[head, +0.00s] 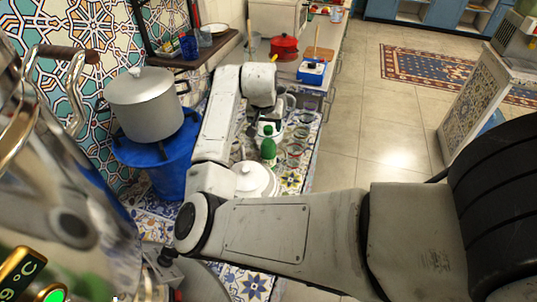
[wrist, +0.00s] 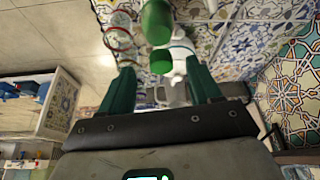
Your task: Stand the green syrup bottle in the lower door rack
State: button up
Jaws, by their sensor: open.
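The green bottle (head: 268,148) stands on the patterned tiled counter (head: 290,181) in the head view, just on the near side of my gripper (head: 267,115). In the wrist view the green bottle (wrist: 157,22) shows at the top middle, ahead of the fingertips. A second, smaller green patch shows just below it; I cannot tell whether it is part of the same bottle. My gripper (wrist: 161,88) is open, with its two dark green fingers spread and nothing clearly held between them. I cannot make out a door rack in either view.
Clear glasses (head: 294,152) stand right of the bottle, and a white lidded dish (head: 254,179) stands nearer. A white pot (wrist: 181,50) shows beyond the fingers. A grey pot (head: 146,104) on a blue stand is at left. Open floor (head: 370,140) lies right of the counter.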

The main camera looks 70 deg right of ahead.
aim_at(268, 128)
jog(key=x, duration=0.2)
jog(key=p+x, duration=0.1)
jog(key=x, duration=0.1)
jog(key=shift+w+d+f, duration=0.1)
jog(key=shift+w+d, duration=0.05)
jog(key=shift+d, duration=0.35)
jog(key=shift+w+d+f, duration=0.1)
jog(key=shift+d+f, duration=0.05)
jog(key=shift+f, duration=0.3)
grip_shut()
